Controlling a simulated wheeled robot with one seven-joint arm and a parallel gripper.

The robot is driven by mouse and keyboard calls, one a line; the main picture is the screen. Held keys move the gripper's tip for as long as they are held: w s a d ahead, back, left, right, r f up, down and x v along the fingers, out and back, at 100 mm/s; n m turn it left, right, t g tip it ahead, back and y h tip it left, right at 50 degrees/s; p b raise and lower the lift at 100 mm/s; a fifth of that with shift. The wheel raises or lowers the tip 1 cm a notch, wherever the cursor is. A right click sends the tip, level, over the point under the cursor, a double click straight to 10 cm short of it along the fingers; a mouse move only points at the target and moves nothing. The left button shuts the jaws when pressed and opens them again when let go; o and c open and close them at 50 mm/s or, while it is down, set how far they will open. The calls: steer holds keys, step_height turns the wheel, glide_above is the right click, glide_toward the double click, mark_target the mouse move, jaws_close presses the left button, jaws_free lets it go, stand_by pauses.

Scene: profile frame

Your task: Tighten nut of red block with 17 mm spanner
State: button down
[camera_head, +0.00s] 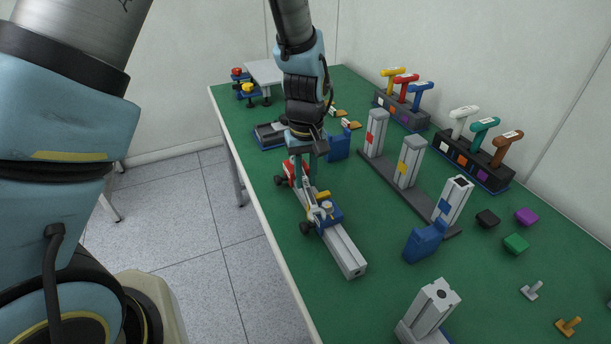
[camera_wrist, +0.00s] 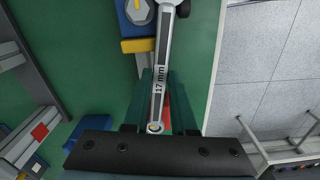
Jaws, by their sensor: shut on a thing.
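My gripper (camera_head: 304,174) is over the aluminium profile (camera_head: 343,250) on the green table. In the wrist view, its teal fingers are shut on a silver spanner (camera_wrist: 161,85) marked "17 mm". The blue block (camera_head: 331,214) carries a yellow piece and is nearer the profile's front end.
To the right stand a dark rail with three grey posts (camera_head: 408,162) and two racks with coloured T-handled tools (camera_head: 474,155). A blue holder (camera_head: 424,242), coloured caps (camera_head: 515,243) and loose bolts (camera_head: 568,327) lie nearby. The table's left edge is close to the profile.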

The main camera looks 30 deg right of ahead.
mark_target(308, 182)
steer(key=shift+d, duration=0.2)
steer(key=shift+r, duration=0.1)
steer(key=shift+r+p, duration=1.9)
steer(key=shift+r, duration=0.35)
steer(key=shift+d, duration=0.1)
